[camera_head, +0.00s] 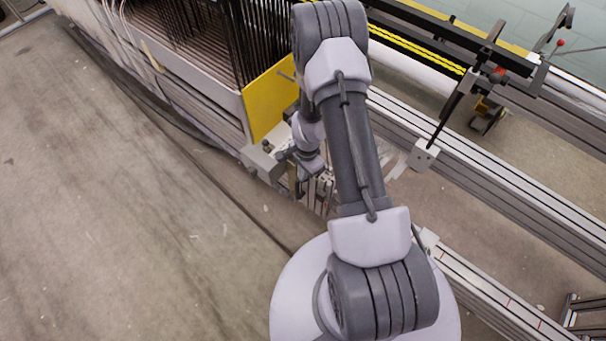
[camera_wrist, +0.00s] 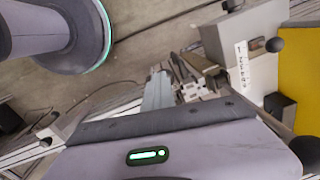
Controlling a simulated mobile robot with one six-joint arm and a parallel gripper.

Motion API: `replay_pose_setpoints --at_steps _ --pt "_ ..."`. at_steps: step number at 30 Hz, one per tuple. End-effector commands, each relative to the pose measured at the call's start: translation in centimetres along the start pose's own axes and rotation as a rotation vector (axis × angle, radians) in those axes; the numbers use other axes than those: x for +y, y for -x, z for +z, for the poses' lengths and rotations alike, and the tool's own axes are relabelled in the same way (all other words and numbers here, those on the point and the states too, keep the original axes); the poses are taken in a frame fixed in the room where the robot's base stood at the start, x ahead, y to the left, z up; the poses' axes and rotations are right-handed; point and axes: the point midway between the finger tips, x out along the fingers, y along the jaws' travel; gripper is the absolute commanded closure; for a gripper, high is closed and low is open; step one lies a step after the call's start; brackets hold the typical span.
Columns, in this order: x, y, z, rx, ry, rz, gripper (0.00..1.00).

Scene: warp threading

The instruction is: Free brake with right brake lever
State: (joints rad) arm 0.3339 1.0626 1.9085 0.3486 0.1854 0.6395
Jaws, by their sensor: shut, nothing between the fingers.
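A grey box (camera_head: 262,163) with small dark knobs stands beside the yellow panel in the head view. In the wrist view the same grey box (camera_wrist: 240,45) carries a white label plate, and a black ball knob (camera_wrist: 275,45) shows at its right. Another dark ball (camera_wrist: 305,152) is at the lower right edge. I cannot tell which knob belongs to the right brake lever. My gripper (camera_head: 299,190) is low next to the box, partly hidden by my arm. In the wrist view my gripper (camera_wrist: 188,72) is shut and empty, left of the label and apart from the knobs.
A yellow panel (camera_head: 270,98) and the dark warp frame (camera_head: 190,30) rise behind the box. Metal rails (camera_head: 510,195) run to the right, with a black lever mechanism (camera_head: 470,85) above them. Open concrete floor (camera_head: 110,210) lies on the left.

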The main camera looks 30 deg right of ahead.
Motion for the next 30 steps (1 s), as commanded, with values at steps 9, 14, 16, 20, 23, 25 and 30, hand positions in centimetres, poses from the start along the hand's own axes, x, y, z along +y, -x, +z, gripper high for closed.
replay_pose_setpoints --at_steps 9,14,16,20,23,25,30 --pt "1.0 -1.0 0.8 -0.017 -0.003 0.024 1.00" --pt "1.0 -1.0 0.8 -0.018 -0.002 0.025 1.00" --pt "1.0 -0.8 0.8 -0.018 -0.001 0.025 1.00" --pt "0.7 1.1 0.4 -0.015 -0.001 0.018 1.00" --pt "0.2 3.7 -0.3 -0.008 0.001 0.004 1.00" --pt "0.2 4.7 0.3 -0.007 0.006 0.001 1.00" --pt "0.9 6.5 3.8 -0.003 0.007 -0.002 1.00"
